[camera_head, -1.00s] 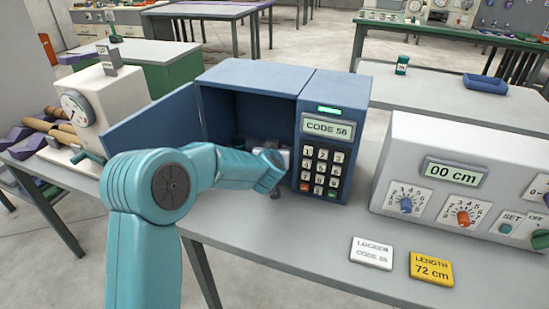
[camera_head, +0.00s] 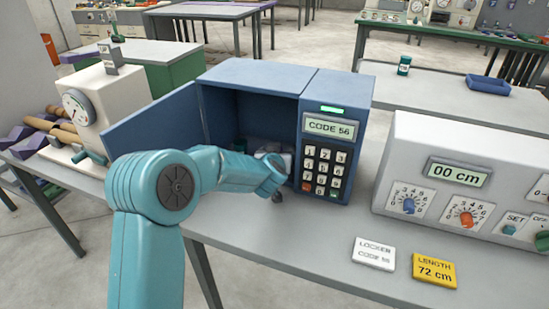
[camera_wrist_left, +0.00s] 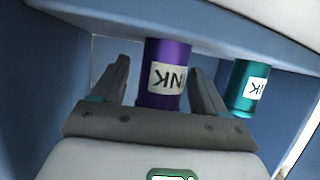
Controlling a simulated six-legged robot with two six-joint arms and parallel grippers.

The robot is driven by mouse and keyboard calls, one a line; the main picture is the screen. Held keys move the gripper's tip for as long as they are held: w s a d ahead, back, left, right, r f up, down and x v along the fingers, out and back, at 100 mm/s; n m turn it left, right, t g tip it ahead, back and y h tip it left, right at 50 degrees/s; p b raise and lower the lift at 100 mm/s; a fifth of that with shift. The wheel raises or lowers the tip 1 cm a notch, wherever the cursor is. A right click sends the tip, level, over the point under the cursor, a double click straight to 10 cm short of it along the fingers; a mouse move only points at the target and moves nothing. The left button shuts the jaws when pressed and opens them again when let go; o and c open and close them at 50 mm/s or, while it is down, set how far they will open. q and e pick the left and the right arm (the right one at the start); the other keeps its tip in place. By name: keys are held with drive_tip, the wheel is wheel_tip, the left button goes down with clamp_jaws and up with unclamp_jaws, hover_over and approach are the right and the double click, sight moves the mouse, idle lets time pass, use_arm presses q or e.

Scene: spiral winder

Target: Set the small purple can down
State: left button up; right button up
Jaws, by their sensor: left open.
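In the left wrist view, a small purple can (camera_wrist_left: 166,80) with an upside-down white INK label stands between the two fingers of my left gripper (camera_wrist_left: 163,90). The fingers are open, with a visible gap on the left side of the can. The picture's upper end of the can meets a blue locker surface. A teal can (camera_wrist_left: 245,88) with a white label is just outside the right finger. In the head view, my left gripper (camera_head: 277,193) is at the mouth of the open blue locker (camera_head: 248,73); its fingers and the purple can are hidden there. My right gripper is not in view.
The locker's keypad (camera_head: 323,165) is right of my wrist and its open door (camera_head: 150,125) is left. A grey length-setting box (camera_head: 460,150), a white card (camera_head: 374,254) and a yellow card (camera_head: 434,269) are on the bench.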

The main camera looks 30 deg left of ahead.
use_arm(q)
drive_tip(key=v, duration=1.1)
drive_tip(key=shift+s+d+r, duration=0.2)
drive_tip(key=shift+s, duration=0.05)
